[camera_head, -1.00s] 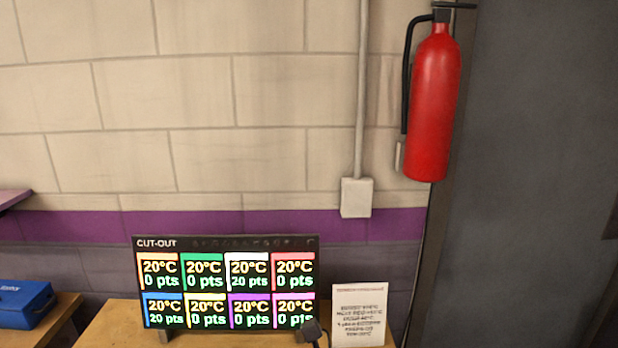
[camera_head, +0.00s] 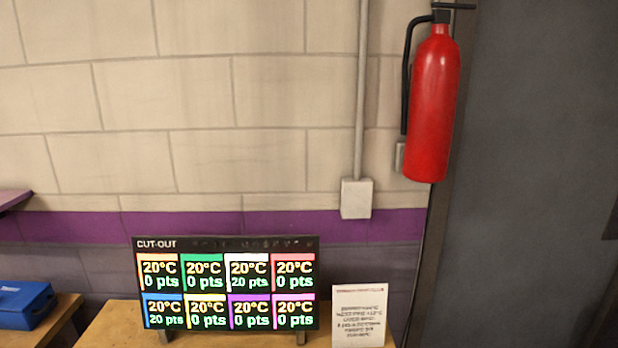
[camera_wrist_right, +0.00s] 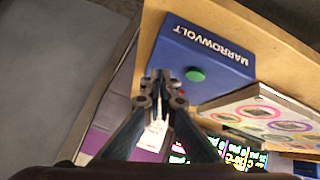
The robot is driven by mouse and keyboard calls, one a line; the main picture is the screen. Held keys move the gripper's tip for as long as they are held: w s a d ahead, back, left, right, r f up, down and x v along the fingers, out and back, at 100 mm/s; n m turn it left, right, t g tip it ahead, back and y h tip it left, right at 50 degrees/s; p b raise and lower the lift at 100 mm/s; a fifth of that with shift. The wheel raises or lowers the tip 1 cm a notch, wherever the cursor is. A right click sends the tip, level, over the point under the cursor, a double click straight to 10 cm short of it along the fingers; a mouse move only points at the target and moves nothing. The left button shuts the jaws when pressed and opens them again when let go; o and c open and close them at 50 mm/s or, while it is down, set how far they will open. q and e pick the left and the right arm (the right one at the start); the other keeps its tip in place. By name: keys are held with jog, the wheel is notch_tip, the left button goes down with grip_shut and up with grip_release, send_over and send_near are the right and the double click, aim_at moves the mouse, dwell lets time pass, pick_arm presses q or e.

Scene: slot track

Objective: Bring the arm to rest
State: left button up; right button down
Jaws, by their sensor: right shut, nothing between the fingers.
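My right gripper (camera_wrist_right: 161,92) shows in the right wrist view, its fingertips together with nothing between them. It is in front of a blue box (camera_wrist_right: 217,50) marked MARROWVOLT with a green button (camera_wrist_right: 195,74). Whether it touches the box I cannot tell, but it looks apart from it. No gripper or arm shows in the head view. My left gripper is in neither view.
A CUT-OUT score screen (camera_head: 228,284) and a white notice (camera_head: 358,315) stand on a wooden table (camera_head: 108,325). A blue case (camera_head: 25,303) is at left. A red fire extinguisher (camera_head: 434,105) hangs on the wall. A board with coloured rings (camera_wrist_right: 262,112) is beside the blue box.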

jog(key=s+f+m+g, duration=0.2)
jog(key=s+f+g, duration=0.35)
jog(key=s, duration=0.75)
notch_tip(320, 180, down, 26)
jog(key=s+f+b, duration=0.1)
jog(key=s, duration=0.1)
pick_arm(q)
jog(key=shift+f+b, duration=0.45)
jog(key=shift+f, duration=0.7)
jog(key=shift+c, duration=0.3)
pick_arm(e)
jog(key=s+d+f+g, duration=0.2)
jog(key=s+d+f, duration=0.1)
jog(key=s+f, duration=1.4)
jog(key=shift+d+f+y, duration=0.15)
jog(key=shift+f+y, duration=0.15)
jog(key=shift+f, duration=0.05)
